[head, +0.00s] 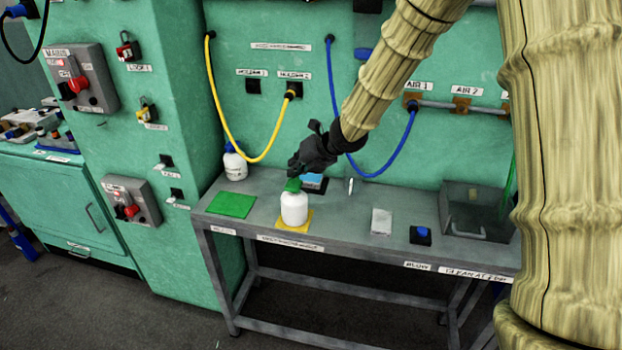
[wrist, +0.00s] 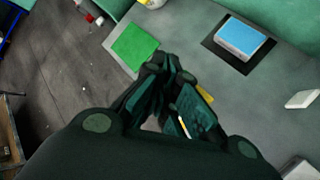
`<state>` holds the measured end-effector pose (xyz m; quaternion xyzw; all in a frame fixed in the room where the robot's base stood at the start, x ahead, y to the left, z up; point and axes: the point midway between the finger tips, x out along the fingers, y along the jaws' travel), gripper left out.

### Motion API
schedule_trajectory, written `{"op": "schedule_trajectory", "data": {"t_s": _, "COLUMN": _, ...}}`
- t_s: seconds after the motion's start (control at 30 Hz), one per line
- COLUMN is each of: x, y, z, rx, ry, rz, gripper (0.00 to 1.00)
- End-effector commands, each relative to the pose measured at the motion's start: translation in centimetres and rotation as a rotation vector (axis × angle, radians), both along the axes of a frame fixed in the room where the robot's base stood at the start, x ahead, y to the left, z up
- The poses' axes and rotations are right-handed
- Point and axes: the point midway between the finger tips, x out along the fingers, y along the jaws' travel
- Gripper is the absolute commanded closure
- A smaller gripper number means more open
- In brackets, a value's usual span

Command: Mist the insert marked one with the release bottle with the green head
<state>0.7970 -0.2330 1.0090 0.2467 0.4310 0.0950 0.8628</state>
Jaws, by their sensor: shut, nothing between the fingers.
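The white bottle with the green head (head: 294,208) stands upright on a yellow mat (head: 284,226) near the bench's front edge. My gripper (head: 295,171) is over its green head, with the fingers shut and nothing between them. I cannot tell whether it touches the head. In the wrist view my gripper (wrist: 168,66) hides the bottle, and only a corner of the yellow mat (wrist: 206,94) shows. A blue-topped block (head: 312,181) lies on a dark pad behind the bottle; it also shows in the wrist view (wrist: 242,38). I cannot read an insert marked one.
A second white bottle with a blue head (head: 235,166) stands at the back left. A green mat (head: 231,205) lies bare. To the right are a pale block (head: 381,221), a blue button (head: 421,235) and a clear bin (head: 470,212). Yellow and blue hoses hang behind.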

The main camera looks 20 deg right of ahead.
Motion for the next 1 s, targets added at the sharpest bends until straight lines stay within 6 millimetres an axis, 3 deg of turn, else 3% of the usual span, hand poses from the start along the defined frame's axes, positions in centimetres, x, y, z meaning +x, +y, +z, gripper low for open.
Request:
{"op": "schedule_trajectory", "data": {"t_s": 0.5, "x": 0.0, "y": 0.0, "z": 4.2, "rx": -0.001, "ry": 0.000, "rz": 0.001, "gripper": 1.00}}
{"op": "schedule_trajectory", "data": {"t_s": 1.0, "x": 0.0, "y": 0.0, "z": 4.2, "rx": 0.000, "ry": 0.000, "rz": 0.000, "gripper": 1.00}}
